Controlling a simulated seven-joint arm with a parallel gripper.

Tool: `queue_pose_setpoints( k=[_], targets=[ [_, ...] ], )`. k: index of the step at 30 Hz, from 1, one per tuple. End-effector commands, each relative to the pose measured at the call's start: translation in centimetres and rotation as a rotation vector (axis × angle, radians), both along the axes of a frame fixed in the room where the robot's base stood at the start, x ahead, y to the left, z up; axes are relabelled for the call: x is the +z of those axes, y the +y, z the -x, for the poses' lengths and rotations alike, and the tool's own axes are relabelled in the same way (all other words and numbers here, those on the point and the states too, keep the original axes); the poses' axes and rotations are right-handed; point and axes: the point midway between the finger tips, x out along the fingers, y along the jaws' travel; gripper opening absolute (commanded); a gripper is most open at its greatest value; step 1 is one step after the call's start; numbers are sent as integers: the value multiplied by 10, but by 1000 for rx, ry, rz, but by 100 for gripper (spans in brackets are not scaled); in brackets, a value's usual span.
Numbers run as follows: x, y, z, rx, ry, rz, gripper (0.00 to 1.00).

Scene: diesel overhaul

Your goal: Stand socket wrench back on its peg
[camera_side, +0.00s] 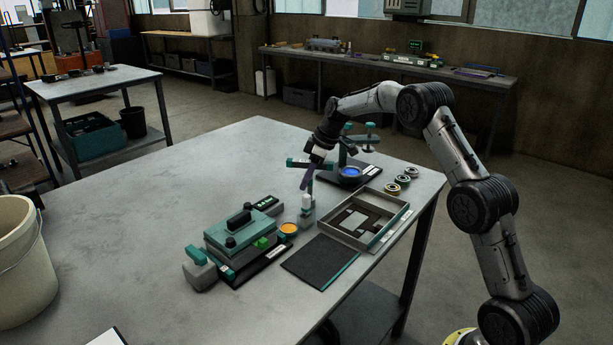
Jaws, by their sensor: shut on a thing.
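My gripper (307,186) points down over the middle of the table, with its jaws shut. Just below the fingertips is a small upright pale grey and teal piece (307,205), which looks like the socket wrench held in the jaws. It is too small to tell whether its lower end touches the table. A teal bar (297,162) shows behind the gripper, near a teal stand (343,152) on a dark base. I cannot make out a separate peg for the wrench.
A blue-filled round dish (351,171) sits on the stand's base. A teal-topped device (240,234) and an orange-filled cup (288,229) are front left of the gripper.

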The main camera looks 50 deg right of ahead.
Motion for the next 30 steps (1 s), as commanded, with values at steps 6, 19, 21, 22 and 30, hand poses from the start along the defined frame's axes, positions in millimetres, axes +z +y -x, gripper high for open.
queue_pose_setpoints(
  k=[6, 19, 21, 22, 30],
  targets=[
    [0, 0, 0, 0, -3, 1, 0],
    [-1, 0, 0, 0, -1, -1, 60],
    [-3, 0, 0, 1, 3, -1, 62],
    [-3, 0, 0, 1, 3, -1, 67],
    [-2, 0, 0, 0, 0, -1, 95]
  ],
)
